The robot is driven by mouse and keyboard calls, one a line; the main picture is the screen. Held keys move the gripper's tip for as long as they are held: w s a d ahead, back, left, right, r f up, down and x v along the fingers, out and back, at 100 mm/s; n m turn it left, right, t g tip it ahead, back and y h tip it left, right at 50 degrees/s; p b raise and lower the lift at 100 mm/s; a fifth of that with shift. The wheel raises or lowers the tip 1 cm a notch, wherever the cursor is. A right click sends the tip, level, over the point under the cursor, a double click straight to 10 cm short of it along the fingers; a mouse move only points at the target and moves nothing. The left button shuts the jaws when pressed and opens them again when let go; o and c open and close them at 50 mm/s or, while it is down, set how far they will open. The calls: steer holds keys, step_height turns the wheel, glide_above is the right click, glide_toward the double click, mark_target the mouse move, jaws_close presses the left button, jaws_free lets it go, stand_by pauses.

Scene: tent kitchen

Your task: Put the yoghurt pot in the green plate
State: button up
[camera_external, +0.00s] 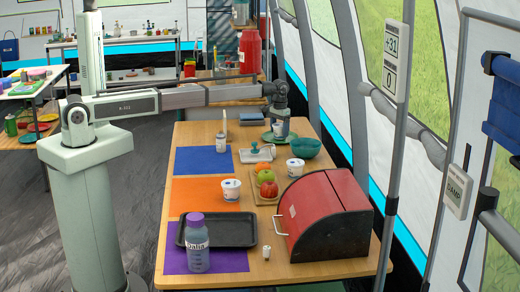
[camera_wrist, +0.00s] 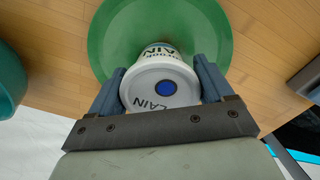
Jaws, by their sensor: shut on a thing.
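A white yoghurt pot with a blue dot on its lid (camera_wrist: 145,92) is between the two fingers of my gripper (camera_wrist: 160,72) in the wrist view. My gripper is shut on the pot's sides. The green plate (camera_wrist: 120,35) lies behind the pot in that view, and the pot overlaps its near part. In the external view my gripper (camera_external: 279,113) points down at the far end of the table, with the pot (camera_external: 279,130) below it. The green plate (camera_external: 268,137) is under the pot. I cannot tell whether the pot touches the plate.
A teal bowl (camera_external: 306,147) stands just right of the plate. Other yoghurt pots (camera_external: 231,190) (camera_external: 295,171), a fruit board (camera_external: 261,199), a bottle (camera_external: 197,250), a dark tray (camera_external: 228,233) and a red bread bin (camera_external: 320,215) stand nearer the camera.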

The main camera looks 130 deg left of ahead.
mark_target(280, 125)
steer(key=shift+f, duration=0.1)
steer(key=o, duration=1)
steer(key=shift+o, duration=0.2)
step_height(280, 125, up, 12)
steer(key=shift+r, duration=0.1)
